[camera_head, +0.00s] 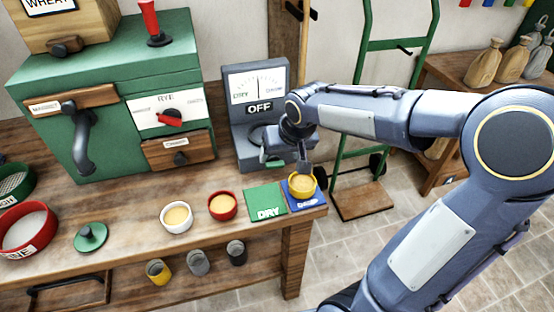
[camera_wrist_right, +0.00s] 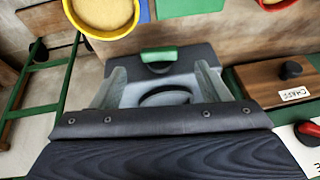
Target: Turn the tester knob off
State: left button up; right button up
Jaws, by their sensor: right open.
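The tester (camera_head: 240,140) is a dark grey box at the back right of the bench, with a white dial and a sign (camera_head: 259,107) that reads OFF. My right gripper (camera_head: 274,150) is at the tester's lower front, and its arm hides part of that front. In the right wrist view my right gripper (camera_wrist_right: 160,78) is open, with one finger on each side and nothing clasped. A green-topped piece (camera_wrist_right: 158,54) on a grey part shows between and beyond the fingers. The knob is mostly hidden, and I cannot tell whether a finger touches it. My left gripper is out of view.
A yellow bowl (camera_head: 301,188) stands on a blue mat (camera_head: 304,203) just below my right gripper. A green DRY mat (camera_head: 265,203), a red bowl (camera_head: 222,207) and a white bowl (camera_head: 176,217) are to its left. A green mill (camera_head: 110,60) stands left of the tester.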

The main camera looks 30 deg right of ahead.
aim_at(276, 164)
jog(key=x, duration=0.5)
jog(key=shift+b, duration=0.3)
